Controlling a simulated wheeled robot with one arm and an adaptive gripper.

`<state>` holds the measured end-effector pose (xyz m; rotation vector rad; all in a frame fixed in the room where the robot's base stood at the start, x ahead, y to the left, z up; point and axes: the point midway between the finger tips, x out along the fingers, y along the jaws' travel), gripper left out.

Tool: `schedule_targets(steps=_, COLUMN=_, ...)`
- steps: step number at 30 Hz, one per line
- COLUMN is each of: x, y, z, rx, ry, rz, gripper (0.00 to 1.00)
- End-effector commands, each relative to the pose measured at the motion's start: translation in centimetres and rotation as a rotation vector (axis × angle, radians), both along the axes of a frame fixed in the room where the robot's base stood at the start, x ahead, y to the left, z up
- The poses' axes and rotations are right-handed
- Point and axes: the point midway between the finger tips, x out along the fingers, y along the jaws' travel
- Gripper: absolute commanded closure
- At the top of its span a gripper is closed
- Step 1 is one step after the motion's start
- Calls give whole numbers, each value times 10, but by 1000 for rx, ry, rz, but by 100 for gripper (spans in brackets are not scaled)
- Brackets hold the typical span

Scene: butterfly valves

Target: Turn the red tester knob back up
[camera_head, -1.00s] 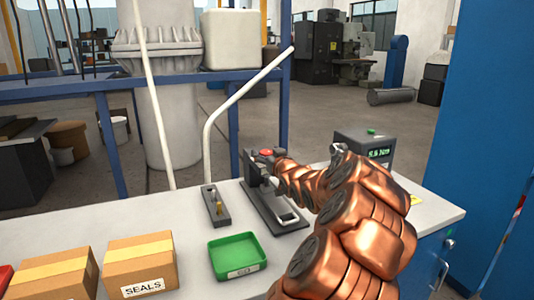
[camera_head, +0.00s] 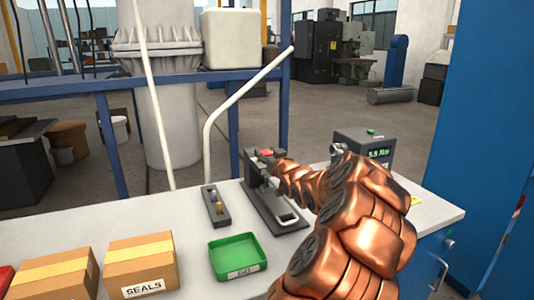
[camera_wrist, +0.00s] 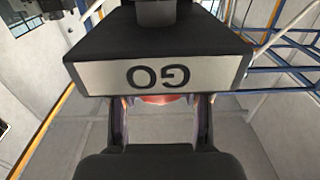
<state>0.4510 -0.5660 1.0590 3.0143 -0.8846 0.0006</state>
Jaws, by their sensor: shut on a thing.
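The red tester knob (camera_head: 266,153) sits at the top of the dark tester stand (camera_head: 275,212) on the bench. My gripper (camera_wrist: 160,115) has its two dark fingers on either side of the knob, which shows as a thin red strip (camera_wrist: 160,99) in the wrist view. It is shut on the knob. My arm reaches in from the lower right in the head view.
A display box (camera_head: 366,146) with green digits stands behind my arm. A green tray (camera_head: 237,256), a small dark fixture (camera_head: 215,207) and a SEALS carton (camera_head: 140,265) lie to the left. A bent white pipe (camera_head: 225,105) rises behind the bench.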

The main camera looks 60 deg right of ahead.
Motion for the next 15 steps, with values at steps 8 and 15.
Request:
schedule_targets(steps=8, x=-2, y=-1, z=6, rx=2, ry=3, rz=51, gripper=87)
schedule_targets(steps=15, x=-2, y=-2, z=8, rx=3, ry=3, rz=130, gripper=87)
